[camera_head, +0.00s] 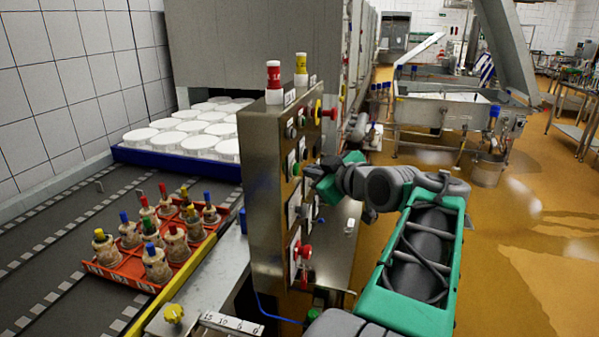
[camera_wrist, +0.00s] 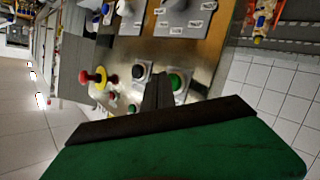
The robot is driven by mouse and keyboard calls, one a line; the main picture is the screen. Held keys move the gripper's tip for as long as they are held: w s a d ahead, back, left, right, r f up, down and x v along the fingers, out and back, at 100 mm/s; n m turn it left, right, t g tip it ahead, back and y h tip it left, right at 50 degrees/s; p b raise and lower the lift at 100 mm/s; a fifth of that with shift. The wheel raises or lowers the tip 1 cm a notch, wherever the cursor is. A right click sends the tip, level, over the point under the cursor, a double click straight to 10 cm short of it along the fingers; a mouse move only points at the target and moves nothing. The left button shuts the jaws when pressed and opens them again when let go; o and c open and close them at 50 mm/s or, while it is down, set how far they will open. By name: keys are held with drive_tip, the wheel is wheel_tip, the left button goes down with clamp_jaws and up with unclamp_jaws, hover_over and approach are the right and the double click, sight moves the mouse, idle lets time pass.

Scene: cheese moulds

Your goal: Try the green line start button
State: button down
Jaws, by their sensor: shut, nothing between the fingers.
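The green button (camera_wrist: 178,82) sits on a pale square plate on the steel control panel (camera_head: 262,190). In the wrist view it is just right of my gripper (camera_wrist: 157,82), whose two dark fingers are shut together with nothing between them. The fingertips overlap the gap between the green button and a black button (camera_wrist: 138,71). In the head view my gripper (camera_head: 312,172) reaches the panel's button face from the right. I cannot tell whether the fingertips touch the panel.
A red mushroom button on a yellow plate (camera_wrist: 99,79) is left of the black button in the wrist view. A red tray (camera_head: 127,272) of stamp-like pieces lies on the conveyor (camera_head: 50,225). White moulds (camera_head: 180,143) stand behind. The orange floor on the right is mostly open.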

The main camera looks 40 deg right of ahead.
drive_tip(key=shift+w+a, duration=0.35)
drive_tip(key=shift+w, duration=0.1)
idle(0.8)
drive_tip(key=shift+s+d+b, duration=0.4)
drive_tip(key=shift+s+d, duration=0.2)
drive_tip(key=shift+s, duration=0.15)
drive_tip(key=s+d, duration=0.1)
drive_tip(key=s, duration=0.1)
drive_tip(key=s+d, duration=0.2)
idle(0.5)
idle(0.5)
